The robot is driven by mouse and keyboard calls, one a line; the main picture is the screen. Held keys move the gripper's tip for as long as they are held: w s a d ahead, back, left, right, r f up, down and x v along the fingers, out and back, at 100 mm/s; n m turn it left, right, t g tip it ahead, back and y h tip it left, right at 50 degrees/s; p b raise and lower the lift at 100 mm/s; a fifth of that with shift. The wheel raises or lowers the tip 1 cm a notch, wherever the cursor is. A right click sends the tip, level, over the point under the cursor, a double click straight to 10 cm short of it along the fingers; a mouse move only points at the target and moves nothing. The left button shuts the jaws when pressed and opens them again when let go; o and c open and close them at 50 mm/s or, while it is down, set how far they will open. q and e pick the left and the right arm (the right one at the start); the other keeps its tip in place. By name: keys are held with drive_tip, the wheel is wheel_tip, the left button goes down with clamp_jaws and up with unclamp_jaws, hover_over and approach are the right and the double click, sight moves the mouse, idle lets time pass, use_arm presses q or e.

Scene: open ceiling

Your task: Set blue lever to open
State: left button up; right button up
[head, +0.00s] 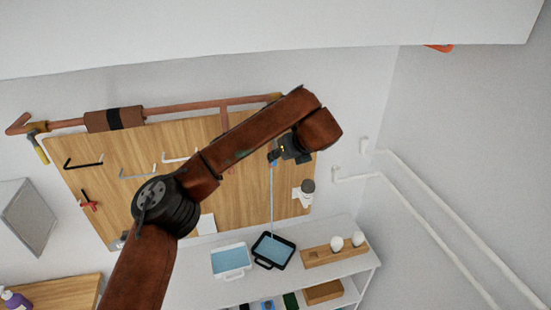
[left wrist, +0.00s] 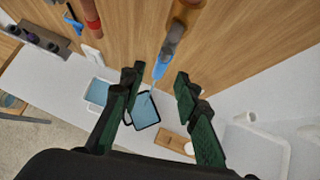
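The blue lever (left wrist: 161,62) sits on a copper-coloured valve (left wrist: 176,32) near the wooden board in the left wrist view. Only a small blue patch of it (head: 273,163) shows in the head view, under my gripper. My left gripper (left wrist: 158,84) is open, with the lever's tip in the gap between its two green-black fingers; I see no clear contact. In the head view my left gripper (head: 288,153) and arm hide the valve. A thin pale line like water runs from there down to a black-rimmed blue tray (head: 291,240). My right gripper is not in view.
The wooden board (head: 110,195) carries hooks and a copper pipe (head: 190,106). A white shelf (head: 215,292) below holds a white tray (head: 230,275) and a wooden holder (head: 321,257) with white round objects. White pipes (head: 425,222) run along the right wall.

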use_arm(q)
drive_tip(key=v, duration=0.6)
drive_tip(key=shift+r, duration=0.1)
